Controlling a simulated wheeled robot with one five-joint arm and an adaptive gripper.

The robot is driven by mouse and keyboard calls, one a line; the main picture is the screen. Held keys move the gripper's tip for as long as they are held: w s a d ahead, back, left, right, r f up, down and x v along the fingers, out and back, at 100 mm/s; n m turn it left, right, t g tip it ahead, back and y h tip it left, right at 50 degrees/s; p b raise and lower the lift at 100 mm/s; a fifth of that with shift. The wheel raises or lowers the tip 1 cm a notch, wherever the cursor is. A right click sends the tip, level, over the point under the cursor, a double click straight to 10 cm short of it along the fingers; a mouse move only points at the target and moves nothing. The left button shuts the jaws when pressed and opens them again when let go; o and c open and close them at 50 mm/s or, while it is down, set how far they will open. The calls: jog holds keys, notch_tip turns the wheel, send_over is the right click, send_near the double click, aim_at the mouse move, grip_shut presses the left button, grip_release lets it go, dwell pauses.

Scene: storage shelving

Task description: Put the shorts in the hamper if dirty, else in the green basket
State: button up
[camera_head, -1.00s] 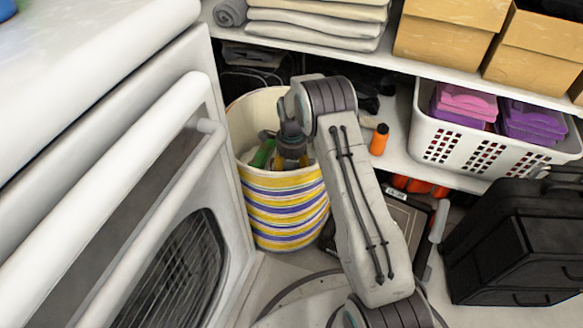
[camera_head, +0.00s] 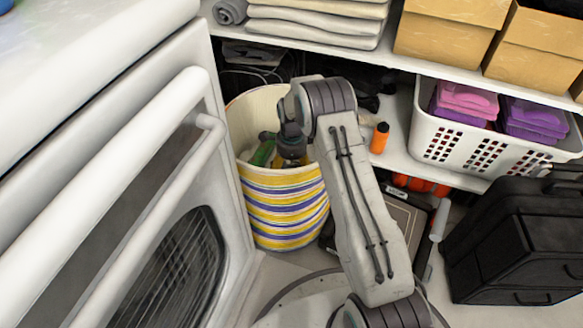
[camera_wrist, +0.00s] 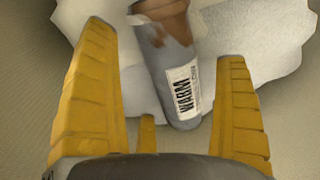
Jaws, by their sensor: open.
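A tall striped bin (camera_head: 285,205), in white, yellow and blue, stands beside the white appliance; it looks like the hamper. My gripper (camera_head: 290,160) points down inside its mouth, partly hidden by the arm. No clear shorts and no green basket show.
A white appliance (camera_head: 200,90) with handle bars borders the bin on the left. A shelf holds a white basket (camera_head: 432,135) of pink and purple items and an orange bottle (camera_head: 380,138). A black case (camera_head: 515,245) stands at right. A green object (camera_head: 263,153) is inside the bin.

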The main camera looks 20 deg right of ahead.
jog(key=shift+r, duration=0.1)
notch_tip(320, 180, up, 10)
jog(key=p, duration=0.6)
jog(key=shift+s, duration=0.1)
jog(key=s+r+n+p, duration=0.2)
jog(key=s+r+n, duration=0.15)
jog(key=r, duration=0.35)
jog(key=s+r+n+t+p, duration=0.1)
jog(key=s+r+n, duration=0.2)
jog(key=s+r, duration=0.35)
jog(key=s+r+n+p, duration=0.2)
jog(key=r+n, duration=0.1)
jog(key=r, duration=0.5)
jog(key=s+r+n, duration=0.2)
jog(key=s+n, duration=0.4)
jog(key=s, duration=0.5)
jog(key=s+r+n+t, duration=0.1)
jog(key=s+r+n, duration=0.2)
jog(key=s, duration=0.8)
jog(key=n, duration=0.2)
jog(key=shift+a+r+n, duration=0.3)
jog(key=shift+a+n, duration=0.05)
jog(key=shift+w+r, duration=0.1)
jog(key=shift+r, duration=0.1)
